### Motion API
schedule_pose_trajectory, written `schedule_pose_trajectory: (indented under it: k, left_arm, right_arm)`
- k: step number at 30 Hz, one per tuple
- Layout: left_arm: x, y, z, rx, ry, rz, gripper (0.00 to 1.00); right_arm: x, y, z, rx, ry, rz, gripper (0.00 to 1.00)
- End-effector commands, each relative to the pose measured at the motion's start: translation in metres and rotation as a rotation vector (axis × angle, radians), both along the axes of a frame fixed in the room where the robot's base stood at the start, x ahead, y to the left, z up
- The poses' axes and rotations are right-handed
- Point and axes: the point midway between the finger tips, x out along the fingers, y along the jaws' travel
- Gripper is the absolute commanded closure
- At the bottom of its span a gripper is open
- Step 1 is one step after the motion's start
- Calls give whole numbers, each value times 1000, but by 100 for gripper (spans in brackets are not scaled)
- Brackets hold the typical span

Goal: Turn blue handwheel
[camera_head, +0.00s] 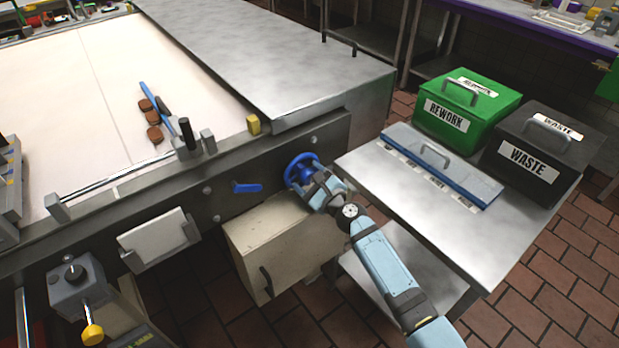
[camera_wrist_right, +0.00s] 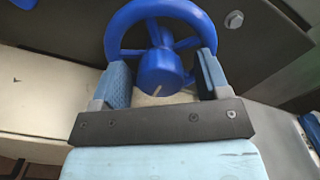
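The blue handwheel (camera_head: 301,170) is mounted on the dark front side of the conveyor machine. My right gripper (camera_head: 325,186) is right in front of it, partly covering its lower right part. In the right wrist view the handwheel (camera_wrist_right: 158,50) fills the top middle, with rim, spokes and a central hub. The right gripper's two fingers (camera_wrist_right: 162,80) are spread apart, one on each side of the hub, over the lower part of the wheel. Whether the fingers touch the wheel is not clear. My left gripper is not in view.
A small blue lever (camera_head: 247,187) sits left of the handwheel. A metal side table (camera_head: 385,190) stands to the right, with a flat blue-edged box (camera_head: 445,165), a green REWORK bin (camera_head: 465,105) and a black WASTE bin (camera_head: 540,150). A beige cabinet (camera_head: 280,245) is below the wheel.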

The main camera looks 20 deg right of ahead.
Motion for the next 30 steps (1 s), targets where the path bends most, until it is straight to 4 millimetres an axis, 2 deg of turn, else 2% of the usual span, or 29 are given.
schedule_pose_trajectory:
  k: [6,10,24,30]
  left_arm:
    - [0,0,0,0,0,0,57]
    - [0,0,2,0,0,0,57]
    - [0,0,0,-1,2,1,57]
    - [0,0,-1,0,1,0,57]
  right_arm:
    - [-2,-1,0,-1,0,0,31]
    - [-13,-5,0,0,1,-1,31]
    - [-107,-39,-1,-1,1,0,31]
    - [-127,-46,0,0,0,0,31]
